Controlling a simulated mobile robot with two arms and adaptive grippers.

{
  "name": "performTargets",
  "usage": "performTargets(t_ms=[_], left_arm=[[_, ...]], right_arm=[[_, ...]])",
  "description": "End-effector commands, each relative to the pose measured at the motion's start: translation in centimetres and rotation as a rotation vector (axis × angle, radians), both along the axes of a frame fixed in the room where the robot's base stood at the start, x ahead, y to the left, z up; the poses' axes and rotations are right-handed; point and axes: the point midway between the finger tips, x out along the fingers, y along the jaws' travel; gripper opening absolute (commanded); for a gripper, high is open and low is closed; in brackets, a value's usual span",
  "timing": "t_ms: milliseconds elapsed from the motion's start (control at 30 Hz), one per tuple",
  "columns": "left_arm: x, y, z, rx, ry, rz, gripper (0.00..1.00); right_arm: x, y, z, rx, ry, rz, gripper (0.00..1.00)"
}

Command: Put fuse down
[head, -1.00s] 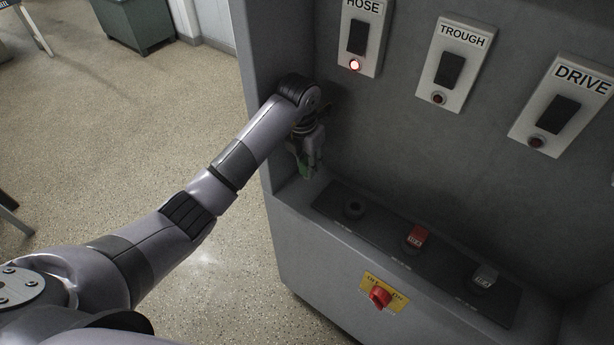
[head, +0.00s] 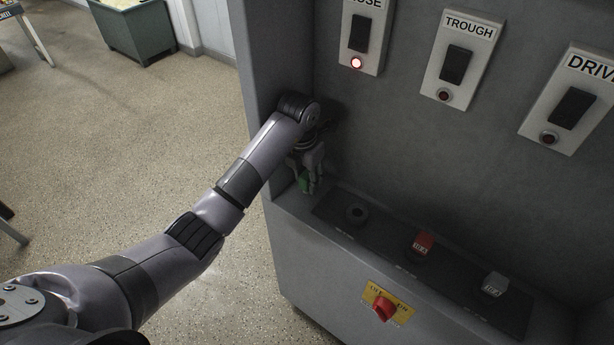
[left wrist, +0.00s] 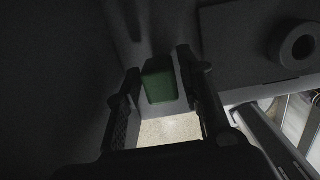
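The green fuse (head: 306,186) is at the left end of the grey console's ledge, by the side wall. In the left wrist view the fuse (left wrist: 159,80) lies between the fingertips of my left gripper (left wrist: 158,72). The fingers are spread, with a narrow gap beside the fuse on the left; the right finger is very close to it. In the head view my left gripper (head: 311,180) points down over the fuse and partly covers it. I cannot tell exactly how the fuse's underside meets the ledge. My right gripper is not in view.
The ledge has a dark strip with an empty round socket (head: 356,213), a red fuse (head: 423,243) and a grey fuse (head: 495,284). A red rotary switch (head: 384,308) is on the front. HOSE, TROUGH and DRIVE switches are above; the HOSE light (head: 356,63) is lit.

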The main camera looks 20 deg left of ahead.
Motion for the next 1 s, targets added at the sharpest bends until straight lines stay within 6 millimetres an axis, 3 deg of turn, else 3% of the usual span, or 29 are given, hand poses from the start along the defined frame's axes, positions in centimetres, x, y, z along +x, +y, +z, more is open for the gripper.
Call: performTargets(t_ms=[100, 433, 1000], left_arm=[[0.0, 0.0, 0.0, -0.001, 0.0, 0.0, 0.44], [0.0, -0.1, 0.4, -0.002, 0.0, 0.0, 0.44], [-0.7, 0.3, 7.4, 0.001, 0.0, 0.0, 0.44]], right_arm=[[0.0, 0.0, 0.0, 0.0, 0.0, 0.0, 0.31], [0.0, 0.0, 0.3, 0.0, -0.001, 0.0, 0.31], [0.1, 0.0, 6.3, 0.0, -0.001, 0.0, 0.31]])
